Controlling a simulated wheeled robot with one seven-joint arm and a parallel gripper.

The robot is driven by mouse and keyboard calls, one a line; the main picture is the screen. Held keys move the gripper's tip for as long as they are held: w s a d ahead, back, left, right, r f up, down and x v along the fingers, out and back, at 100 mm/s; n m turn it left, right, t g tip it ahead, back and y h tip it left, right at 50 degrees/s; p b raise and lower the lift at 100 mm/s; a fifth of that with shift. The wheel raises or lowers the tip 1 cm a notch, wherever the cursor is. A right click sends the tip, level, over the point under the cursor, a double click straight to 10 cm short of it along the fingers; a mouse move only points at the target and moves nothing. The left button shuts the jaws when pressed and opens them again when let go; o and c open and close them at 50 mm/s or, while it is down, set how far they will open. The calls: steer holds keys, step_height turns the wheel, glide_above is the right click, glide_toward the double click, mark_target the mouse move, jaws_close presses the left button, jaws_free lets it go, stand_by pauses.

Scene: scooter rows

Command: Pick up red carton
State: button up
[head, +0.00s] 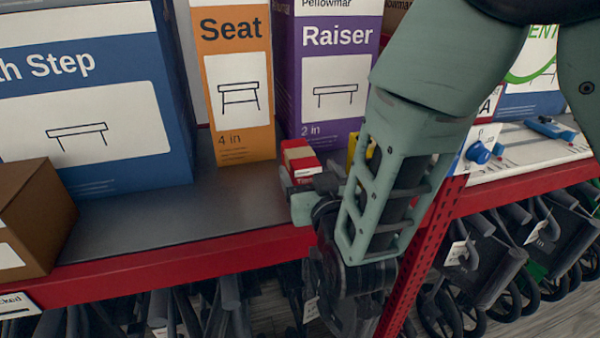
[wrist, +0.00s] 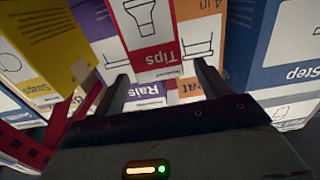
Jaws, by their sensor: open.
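The red carton (head: 300,158), a small red and white box, stands on the grey shelf in front of the orange and purple boxes. In the wrist view its face (wrist: 156,55) reads "Tips" on red, with a drawing on white above. My gripper (head: 308,197) is at the shelf's front edge, just in front of the carton. In the wrist view my open gripper (wrist: 162,85) has one finger on each side of the carton's label end. I cannot tell whether the fingers touch it. My arm and gripper hide the carton's lower part in the head view.
A yellow box (head: 362,150) stands close to the right of the carton, partly behind my arm. A red perforated post (head: 425,240) is right of my gripper. A brown box (head: 32,220) sits at the left. The shelf (head: 170,215) between is clear.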

mark_target(301, 155)
steer(key=shift+p+x, duration=1.15)
steer(key=shift+x, duration=1.85)
steer(key=shift+r, duration=0.2)
steer(key=c, duration=1.5)
steer(key=shift+o, duration=0.2)
